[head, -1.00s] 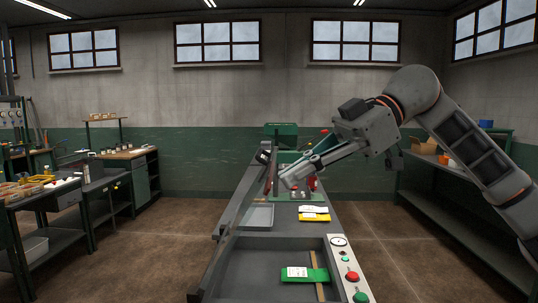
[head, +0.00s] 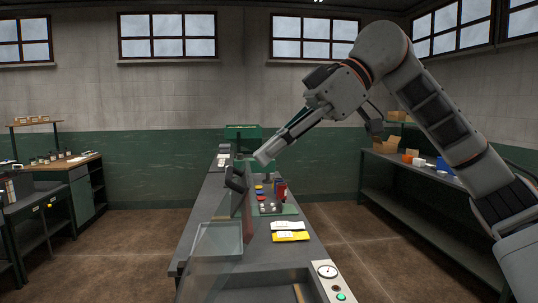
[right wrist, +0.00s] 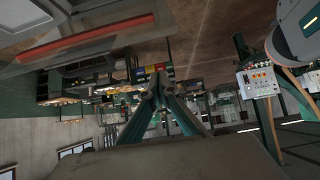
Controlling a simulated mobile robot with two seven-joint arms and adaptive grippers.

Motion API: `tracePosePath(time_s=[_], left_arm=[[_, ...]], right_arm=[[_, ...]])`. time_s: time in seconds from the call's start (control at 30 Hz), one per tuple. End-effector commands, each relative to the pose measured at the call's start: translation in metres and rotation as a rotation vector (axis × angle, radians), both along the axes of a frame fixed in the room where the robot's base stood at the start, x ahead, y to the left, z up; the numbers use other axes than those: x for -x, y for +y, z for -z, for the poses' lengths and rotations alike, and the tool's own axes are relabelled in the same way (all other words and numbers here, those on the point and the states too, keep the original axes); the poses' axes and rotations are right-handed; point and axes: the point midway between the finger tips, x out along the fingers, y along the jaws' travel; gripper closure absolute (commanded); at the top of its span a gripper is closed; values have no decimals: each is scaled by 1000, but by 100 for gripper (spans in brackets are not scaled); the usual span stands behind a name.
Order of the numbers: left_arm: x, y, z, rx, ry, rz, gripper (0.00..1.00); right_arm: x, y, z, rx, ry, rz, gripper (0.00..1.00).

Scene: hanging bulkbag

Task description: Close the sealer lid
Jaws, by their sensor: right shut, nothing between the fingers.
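The sealer is in the front part of the bench in the head view, with its chamber (head: 262,284) cut off by the lower edge. Its clear lid (head: 212,262) stands raised on the left side and is hard to make out. A dark block (head: 236,178), seemingly the lid's handle, sits at its upper end. My right gripper (head: 262,158) is shut and empty, its tips just above and right of the dark block, seemingly apart from it. The shut fingers also show in the right wrist view (right wrist: 158,80). My left gripper is out of view.
The control panel (head: 328,271) with gauge and buttons is right of the chamber. White and yellow packets (head: 290,237), a grey tray (head: 219,239) and a red bottle (head: 281,191) are on the bench. Open floor lies on both sides. A shelf (head: 420,190) stands at right.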

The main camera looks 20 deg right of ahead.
Motion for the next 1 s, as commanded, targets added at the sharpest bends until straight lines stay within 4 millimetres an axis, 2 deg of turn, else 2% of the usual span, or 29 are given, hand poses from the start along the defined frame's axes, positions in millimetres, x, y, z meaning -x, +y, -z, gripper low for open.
tracePosePath(time_s=[0.37, 0.63, 1.0], left_arm=[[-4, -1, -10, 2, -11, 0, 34], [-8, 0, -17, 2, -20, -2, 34], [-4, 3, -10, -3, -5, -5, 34]], right_arm=[[-15, 55, 49, 1, 2, -4, 100], [-9, 28, 66, 0, 1, 1, 100], [-6, 22, 70, 0, 1, -1, 100]])
